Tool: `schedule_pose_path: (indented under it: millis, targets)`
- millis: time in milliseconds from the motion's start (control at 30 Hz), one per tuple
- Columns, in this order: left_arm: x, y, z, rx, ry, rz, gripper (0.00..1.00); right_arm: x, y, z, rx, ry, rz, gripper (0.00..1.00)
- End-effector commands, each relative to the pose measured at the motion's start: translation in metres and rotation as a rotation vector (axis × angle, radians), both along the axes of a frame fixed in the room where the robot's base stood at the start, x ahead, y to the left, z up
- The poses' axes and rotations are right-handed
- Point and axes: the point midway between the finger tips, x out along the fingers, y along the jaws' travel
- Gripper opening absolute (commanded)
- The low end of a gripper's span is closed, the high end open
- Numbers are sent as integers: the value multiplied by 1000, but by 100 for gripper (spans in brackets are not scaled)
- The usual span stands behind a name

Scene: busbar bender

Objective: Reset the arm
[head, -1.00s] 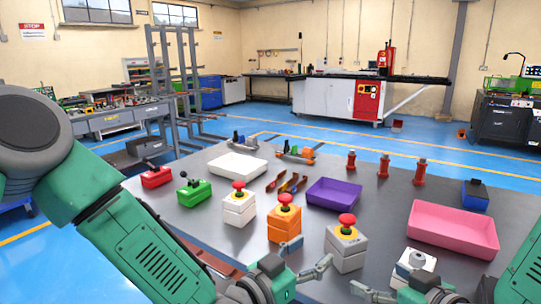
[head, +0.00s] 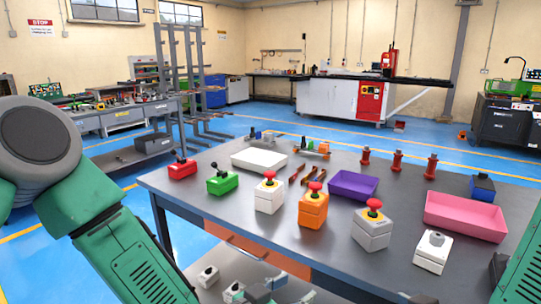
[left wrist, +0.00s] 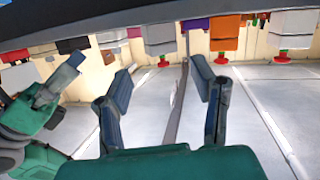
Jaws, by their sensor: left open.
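My left arm (head: 140,255) comes in from the left and reaches down past the table's near edge. My left gripper (head: 290,291) is partly cut off at the bottom of the head view. In the left wrist view its two fingers (left wrist: 160,85) are spread with nothing between them. My right arm (head: 522,270) shows at the right edge of the head view, and its gripper is mostly out of that picture. A green gripper part, apparently my right one (left wrist: 50,95), shows at the left of the wrist view; its jaw state is unclear.
The grey table (head: 225,208) carries white (head: 268,195), orange (head: 312,210) and grey (head: 372,228) button boxes near its front. A white tray (head: 258,168), purple tray (head: 353,192) and pink tray (head: 465,224) stand behind. Small boxes (head: 208,277) sit below the near edge.

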Motion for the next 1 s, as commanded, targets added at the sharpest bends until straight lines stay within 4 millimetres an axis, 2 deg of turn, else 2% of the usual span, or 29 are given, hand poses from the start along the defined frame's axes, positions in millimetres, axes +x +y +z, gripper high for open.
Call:
schedule_pose_path:
  millis: [167,267,333,467,500,600,700,800,900,1000]
  targets:
    - [-25,28,-50,81,153,25,51,-23,-7,-38,-17,124,-16,80]
    - [-44,51,-85,139,267,52,51,-41,-13,-64,-30,214,-29,80]
    - [-63,74,-112,191,365,82,51,-58,-19,-85,-42,294,-44,80]
    - [-115,138,-165,309,597,174,51,-103,-30,-130,-80,478,-83,80]
    - [-133,160,-178,347,669,211,51,-118,-34,-143,-94,534,-98,80]
    - [-180,215,-202,435,841,311,51,-157,-43,-169,-132,670,-140,80]
    - [-222,263,-213,510,984,412,51,-191,-52,-188,-171,783,-179,80]
    - [-255,299,-216,567,1087,499,51,-217,-59,-199,-200,866,-213,80]
    - [-275,320,-215,603,1148,559,51,-233,-65,-205,-218,916,-234,80]
    - [-284,327,-214,621,1174,589,51,-240,-69,-208,-223,938,-245,80]
